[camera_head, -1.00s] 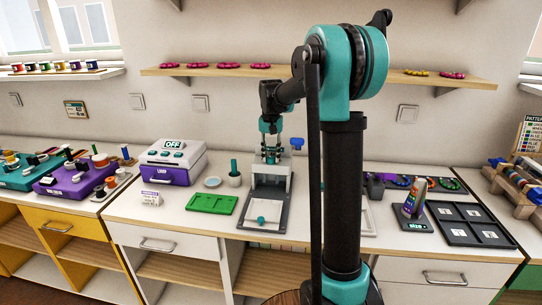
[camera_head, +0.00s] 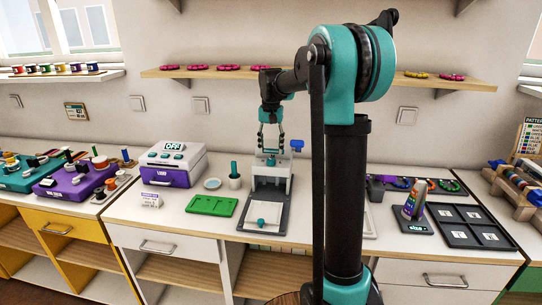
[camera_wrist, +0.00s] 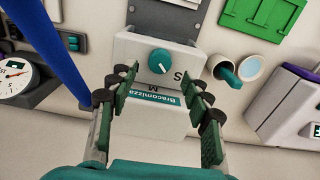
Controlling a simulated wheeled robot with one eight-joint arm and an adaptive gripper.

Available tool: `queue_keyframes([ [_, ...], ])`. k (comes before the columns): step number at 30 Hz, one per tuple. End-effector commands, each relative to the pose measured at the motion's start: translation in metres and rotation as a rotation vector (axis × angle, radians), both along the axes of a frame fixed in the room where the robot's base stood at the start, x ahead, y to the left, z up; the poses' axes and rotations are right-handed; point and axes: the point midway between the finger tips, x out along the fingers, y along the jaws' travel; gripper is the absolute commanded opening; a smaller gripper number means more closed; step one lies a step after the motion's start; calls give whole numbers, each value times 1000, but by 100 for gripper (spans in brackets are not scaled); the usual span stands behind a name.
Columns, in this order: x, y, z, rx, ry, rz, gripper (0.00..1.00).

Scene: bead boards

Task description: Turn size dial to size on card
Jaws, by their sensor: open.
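In the wrist view a round teal dial (camera_wrist: 160,62) with a white pointer line sits on a white housing (camera_wrist: 135,48). The pointer points roughly toward a printed S; an M shows beside the dial. The same housing (camera_head: 264,160) tops a grey machine (camera_head: 256,207) in the head view. My gripper (camera_head: 270,147) hangs above it, open and empty; its fingers (camera_wrist: 161,80) frame the housing without visibly holding the dial. I cannot read a size on either.
A green board (camera_head: 212,205), a cup (camera_head: 234,181) and a purple-white box (camera_head: 172,163) lie left of the machine. A dark tray (camera_head: 467,226) is at right. A blue-handled lever (camera_head: 297,145) rises at the machine's right side, close to my gripper.

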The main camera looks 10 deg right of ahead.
Motion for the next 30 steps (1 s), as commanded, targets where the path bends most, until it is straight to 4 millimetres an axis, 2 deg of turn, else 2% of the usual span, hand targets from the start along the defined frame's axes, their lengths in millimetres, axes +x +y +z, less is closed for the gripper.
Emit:
queue_keyframes([
  [1, 0, 0, 12, 0, 0, 0, 49],
  [6, 0, 0, 44, 0, 0, 0, 49],
  [12, 0, 0, 68, 0, 0, 0, 49],
  [17, 0, 0, 75, 0, 0, 0, 49],
  [30, 0, 0, 75, 0, 0, 0, 49],
])
